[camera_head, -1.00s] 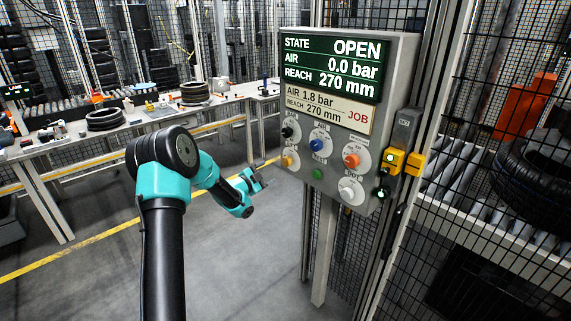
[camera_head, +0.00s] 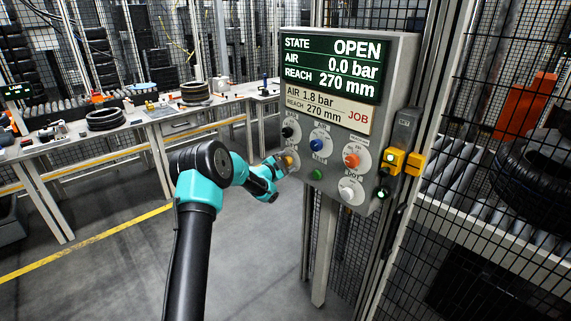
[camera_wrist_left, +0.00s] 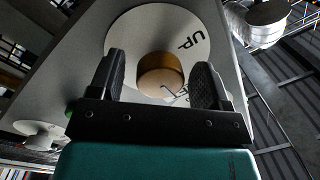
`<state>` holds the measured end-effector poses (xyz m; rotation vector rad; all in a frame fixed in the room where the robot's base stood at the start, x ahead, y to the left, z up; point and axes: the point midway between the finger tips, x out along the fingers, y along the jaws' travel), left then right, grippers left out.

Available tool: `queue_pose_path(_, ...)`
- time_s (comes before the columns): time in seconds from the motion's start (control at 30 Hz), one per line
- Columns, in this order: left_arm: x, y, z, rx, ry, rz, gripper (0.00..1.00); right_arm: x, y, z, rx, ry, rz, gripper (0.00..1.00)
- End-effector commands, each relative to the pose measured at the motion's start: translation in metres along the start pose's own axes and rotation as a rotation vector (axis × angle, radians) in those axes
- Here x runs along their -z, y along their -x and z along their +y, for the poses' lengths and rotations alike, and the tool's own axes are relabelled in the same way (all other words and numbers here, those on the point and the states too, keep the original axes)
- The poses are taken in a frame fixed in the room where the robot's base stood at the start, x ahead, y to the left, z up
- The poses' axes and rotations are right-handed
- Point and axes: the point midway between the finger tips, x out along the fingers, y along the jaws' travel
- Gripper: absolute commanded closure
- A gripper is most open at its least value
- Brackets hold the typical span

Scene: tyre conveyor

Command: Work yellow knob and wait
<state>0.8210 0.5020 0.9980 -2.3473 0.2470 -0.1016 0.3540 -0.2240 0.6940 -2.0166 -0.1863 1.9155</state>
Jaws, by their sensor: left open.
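The yellow knob (camera_head: 289,161) sits at the lower left of the grey control panel (camera_head: 398,62), on a round white dial plate. In the left wrist view the yellow knob (camera_wrist_left: 161,76) shows between my two fingers, and its plate reads "UP". My left gripper (camera_head: 283,162) is open at the knob, one finger on each side; it also shows in the left wrist view (camera_wrist_left: 160,85). I cannot tell whether the fingers touch the knob. The display (camera_head: 332,66) reads STATE OPEN, AIR 0.0 bar, REACH 270 mm. The job card (camera_head: 328,105) reads AIR 1.8 bar, REACH 270 mm. My right gripper is not in view.
Close by on the panel are a black knob (camera_head: 289,131), a blue knob (camera_head: 318,144), an orange-red knob (camera_head: 351,160), a green button (camera_head: 317,174) and a white knob (camera_head: 347,190). Mesh fencing stands at the right. A workbench with tyres (camera_head: 105,119) stands at the left.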

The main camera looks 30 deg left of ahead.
Motion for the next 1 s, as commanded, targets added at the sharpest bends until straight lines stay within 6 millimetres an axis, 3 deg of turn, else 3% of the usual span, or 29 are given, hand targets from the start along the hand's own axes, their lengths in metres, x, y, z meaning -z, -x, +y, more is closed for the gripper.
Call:
queue_pose_path(0.1,0.0001,0.0002,0.0,0.0,0.0,0.0,0.3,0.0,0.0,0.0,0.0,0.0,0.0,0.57)
queue_pose_path(0.6,0.0001,0.0005,-0.0002,0.0,0.0,0.0,0.78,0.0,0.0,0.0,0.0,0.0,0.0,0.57)
queue_pose_path(1.0,0.0002,0.0005,-0.0003,-0.002,0.054,-0.003,0.78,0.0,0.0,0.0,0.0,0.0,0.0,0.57)
